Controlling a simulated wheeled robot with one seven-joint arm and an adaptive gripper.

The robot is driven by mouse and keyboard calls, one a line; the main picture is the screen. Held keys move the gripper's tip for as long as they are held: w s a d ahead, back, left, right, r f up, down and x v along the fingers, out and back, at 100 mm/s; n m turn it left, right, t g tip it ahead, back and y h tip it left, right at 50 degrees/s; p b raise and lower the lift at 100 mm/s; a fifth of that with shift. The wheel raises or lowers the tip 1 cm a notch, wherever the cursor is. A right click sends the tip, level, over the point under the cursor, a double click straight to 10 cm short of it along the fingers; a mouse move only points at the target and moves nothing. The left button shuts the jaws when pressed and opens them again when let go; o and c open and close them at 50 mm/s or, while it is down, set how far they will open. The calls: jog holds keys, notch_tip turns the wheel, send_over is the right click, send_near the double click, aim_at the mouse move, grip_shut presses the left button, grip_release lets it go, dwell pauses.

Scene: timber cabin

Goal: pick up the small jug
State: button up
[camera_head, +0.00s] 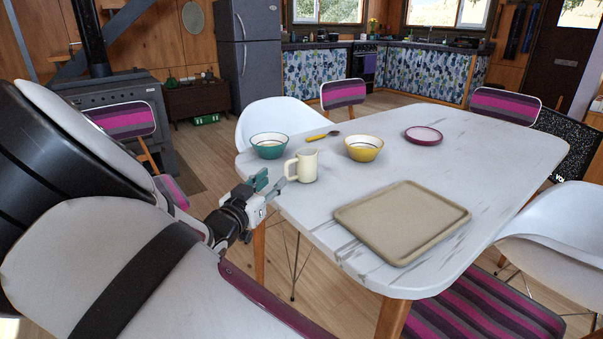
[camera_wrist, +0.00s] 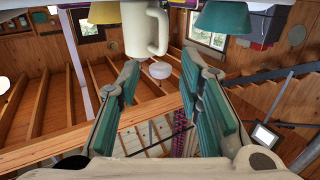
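The small jug (camera_head: 303,165) is cream-coloured and stands upright near the left edge of the white table, its handle pointing left. In the wrist view, where the room appears upside down, the jug (camera_wrist: 145,30) hangs at the top, just beyond the fingertips. My gripper (camera_head: 271,183) is at the table's left edge, to the left of the jug and a little nearer to the camera. In the wrist view my gripper (camera_wrist: 159,63) has its teal-padded fingers spread with nothing between them.
A teal bowl (camera_head: 269,146) stands behind and left of the jug, a yellow bowl (camera_head: 363,149) to its right. A spoon (camera_head: 322,136) lies behind. A beige tray (camera_head: 402,221) lies in front right, a purple plate (camera_head: 423,135) at the back. The white table (camera_head: 500,160) is otherwise clear.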

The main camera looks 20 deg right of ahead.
aim_at(285, 166)
jog(key=b+x, duration=0.2)
jog(key=x, duration=0.5)
jog(key=shift+w+a+b, duration=0.1)
jog(key=shift+w+b, duration=0.2)
jog(key=shift+b, duration=0.05)
grip_shut()
